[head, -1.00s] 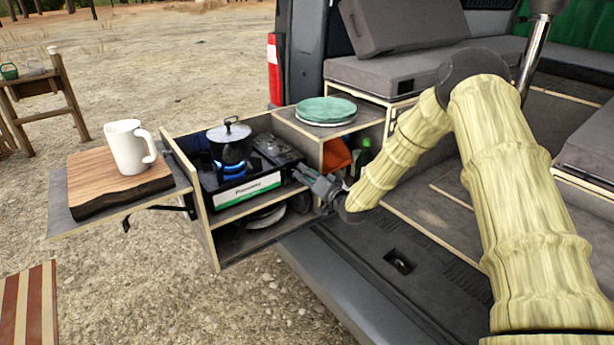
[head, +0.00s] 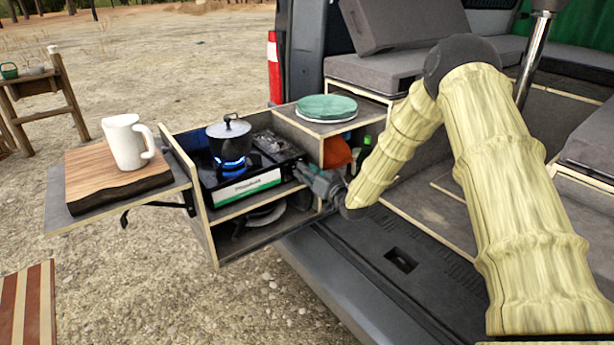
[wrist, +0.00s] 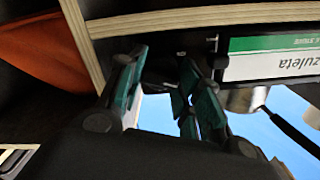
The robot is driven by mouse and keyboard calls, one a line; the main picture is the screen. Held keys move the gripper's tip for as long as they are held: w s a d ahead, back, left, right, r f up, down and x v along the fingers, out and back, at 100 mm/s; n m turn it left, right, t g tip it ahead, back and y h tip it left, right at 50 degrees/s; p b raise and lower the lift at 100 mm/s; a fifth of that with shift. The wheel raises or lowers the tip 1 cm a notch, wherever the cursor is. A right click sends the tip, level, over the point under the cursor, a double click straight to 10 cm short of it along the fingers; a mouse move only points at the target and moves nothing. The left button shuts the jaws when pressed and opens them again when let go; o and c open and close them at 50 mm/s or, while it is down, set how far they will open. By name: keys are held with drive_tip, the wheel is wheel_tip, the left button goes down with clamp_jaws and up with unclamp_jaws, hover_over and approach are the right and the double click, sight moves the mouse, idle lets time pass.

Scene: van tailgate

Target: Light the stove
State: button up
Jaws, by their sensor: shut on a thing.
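The stove (head: 247,187) is a black camping stove with a white and green front panel, inside the pull-out wooden box. A blue flame (head: 232,164) burns on it under a dark pot (head: 229,145) with a lid. My gripper (head: 306,171) is at the right end of the stove's front.
The box's right compartment holds an orange cloth (head: 337,152) and a green bottle, close to my gripper. Green plates (head: 327,107) lie on top. A white mug (head: 127,142) stands on a wooden board (head: 110,186) on the left side shelf. The van floor lies right of the box.

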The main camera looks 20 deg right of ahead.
drive_tip(key=n+b, duration=0.4)
drive_tip(key=n, duration=0.6)
drive_tip(key=shift+f+n+b, duration=0.1)
drive_tip(key=shift+n+b, duration=0.2)
drive_tip(key=shift+b, duration=0.1)
drive_tip(key=shift+d, duration=0.1)
drive_tip(key=o, duration=0.7)
drive_tip(key=shift+o, duration=0.2)
drive_tip(key=v, duration=1.2)
